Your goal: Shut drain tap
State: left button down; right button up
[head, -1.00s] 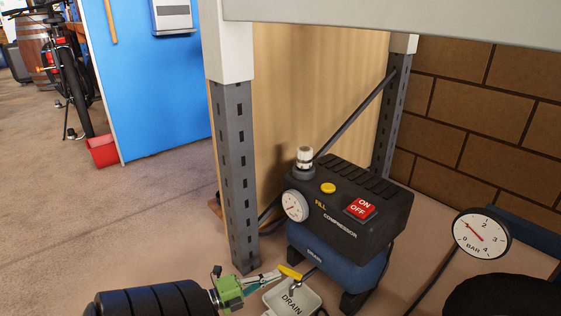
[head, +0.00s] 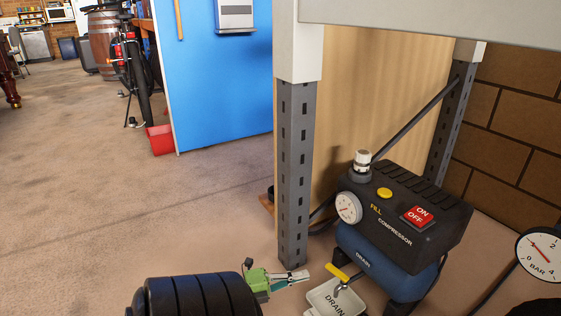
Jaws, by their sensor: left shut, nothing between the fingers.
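The drain tap has a yellow lever (head: 337,272) low at the front of the compressor (head: 400,215), above the white drain tray (head: 325,308) marked DRAIN. The lever slants down to the right in the head view; I cannot tell from it whether the tap is open. My left gripper (head: 303,275), with a green body, is shut and empty. Its tips are just left of the lever, with a small gap in the picture. My right gripper is not in view.
The dark rack post (head: 294,175) stands close behind my left gripper. A pressure gauge marked BAR (head: 541,255) is at the right edge. The compressor carries a red ON/OFF switch (head: 418,216) and a dial (head: 348,208). Open floor lies to the left.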

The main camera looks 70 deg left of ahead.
pick_arm(q)
jog(key=s+a+b, duration=0.2)
jog(key=s+a, duration=0.1)
jog(key=a, duration=0.2)
jog(key=shift+s+a, duration=0.3)
jog(key=shift+a, duration=0.05)
dwell(0.3)
